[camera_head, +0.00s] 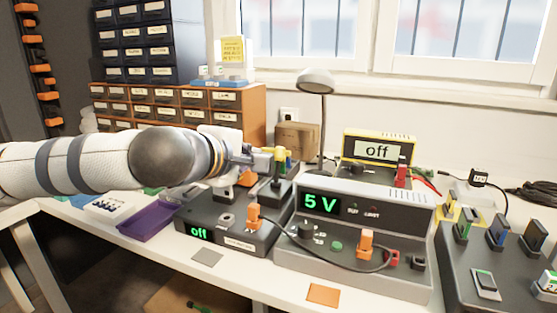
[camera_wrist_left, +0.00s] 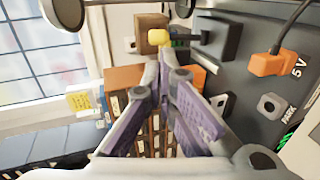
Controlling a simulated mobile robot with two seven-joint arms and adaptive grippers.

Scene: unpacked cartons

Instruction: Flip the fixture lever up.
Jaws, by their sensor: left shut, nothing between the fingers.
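The fixture (camera_head: 228,226) is a dark box with a green "off" display, standing left of the 5 V supply. A dark lever with a yellow tip (camera_head: 279,152) rises at its back right. In the left wrist view the yellow tip (camera_wrist_left: 158,36) and its dark shaft lie just beyond my fingertips. My left gripper (camera_head: 249,160) comes in from the left above the fixture, its fingers beside the lever's upper part. In the wrist view the left gripper (camera_wrist_left: 163,67) is shut and empty. I cannot tell whether it touches the lever. My right gripper is not in view.
The grey 5 V supply (camera_head: 410,223) stands right of the fixture, with an orange plug and cable in front. A second meter (camera_head: 379,147) reading "off" stands behind. A lamp (camera_head: 317,82), a cardboard box (camera_head: 296,142) and drawers (camera_head: 241,115) are at the back. A purple tray (camera_head: 146,226) lies left.

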